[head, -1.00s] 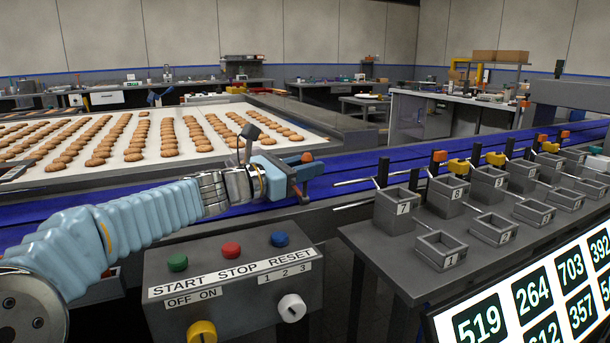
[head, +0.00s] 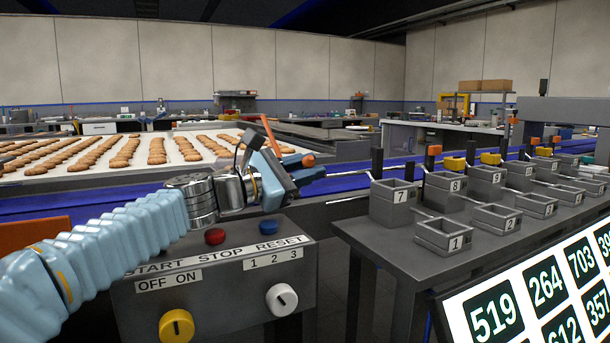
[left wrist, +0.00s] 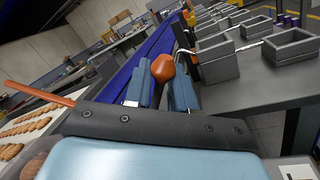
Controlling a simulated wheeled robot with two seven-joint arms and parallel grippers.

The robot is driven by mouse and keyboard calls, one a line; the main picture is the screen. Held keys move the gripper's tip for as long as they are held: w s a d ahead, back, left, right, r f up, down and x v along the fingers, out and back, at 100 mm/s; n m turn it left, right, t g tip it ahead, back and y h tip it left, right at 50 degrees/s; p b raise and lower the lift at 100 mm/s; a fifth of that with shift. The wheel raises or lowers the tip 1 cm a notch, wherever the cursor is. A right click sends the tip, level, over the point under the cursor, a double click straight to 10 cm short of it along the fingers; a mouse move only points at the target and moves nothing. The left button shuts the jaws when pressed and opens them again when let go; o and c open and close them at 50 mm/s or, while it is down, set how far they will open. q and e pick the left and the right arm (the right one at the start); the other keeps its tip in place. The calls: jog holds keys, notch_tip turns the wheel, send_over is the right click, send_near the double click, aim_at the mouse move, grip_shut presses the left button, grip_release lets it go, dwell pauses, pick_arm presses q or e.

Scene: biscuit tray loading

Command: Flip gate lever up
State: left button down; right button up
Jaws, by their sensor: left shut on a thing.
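My left gripper (head: 301,170) reaches in from the left, above the blue conveyor and behind the button box. It is shut on an orange knob (head: 308,160), which I take to be the gate lever's end. In the left wrist view the orange knob (left wrist: 163,68) sits between the two blue fingers (left wrist: 160,92). The lever's shaft is mostly hidden by the fingers, so I cannot tell its angle. An orange rod (head: 270,135) sticks up beside the gripper; it also shows in the left wrist view (left wrist: 38,94). My right gripper is not in view.
A control box (head: 215,285) with knobs and buttons stands in front, below my left arm. Numbered grey bins (head: 395,203) stand on a table to the right, with more levers behind. A biscuit tray (head: 50,182) lies behind the blue conveyor (head: 350,182). A number screen (head: 530,290) is front right.

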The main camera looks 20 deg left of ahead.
pick_arm(q)
jog(key=c, duration=1)
grip_release()
jog(key=shift+c, duration=0.2)
jog(key=shift+s, duration=0.1)
jog(key=v, duration=0.7)
jog(key=shift+s+a+b, duration=0.1)
jog(key=shift+s+b, duration=0.05)
jog(key=shift+b, duration=0.2)
